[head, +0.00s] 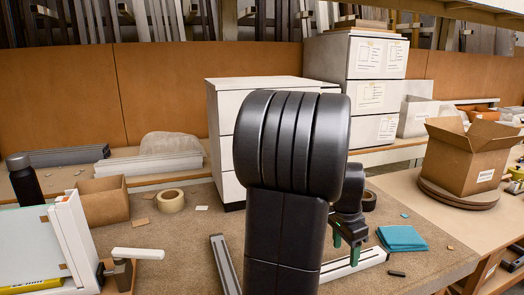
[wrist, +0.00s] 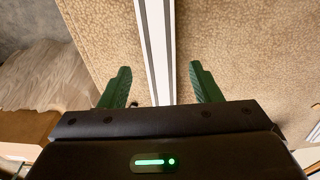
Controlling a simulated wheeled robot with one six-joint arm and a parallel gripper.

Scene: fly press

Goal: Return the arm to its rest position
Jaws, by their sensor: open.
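My arm rises through the middle of the head view and hides much of the bench behind it. My gripper (head: 346,248) hangs low to the right of the dark arm link, above the speckled bench top (head: 420,252). In the wrist view its two green fingers (wrist: 159,70) are spread apart. A pale metal rail (head: 357,263) lies below the gripper; in the wrist view the rail (wrist: 155,45) runs between the fingers. I cannot tell the gap between rail and fingers. Nothing is held.
A second rail (head: 224,265) lies left of my arm. A teal cloth (head: 402,239) and a tape roll (head: 171,201) lie on the bench. White drawer units (head: 352,85) stand behind. A white-framed panel (head: 72,240) and handled device (head: 124,268) stand left. A cardboard box (head: 468,155) is right.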

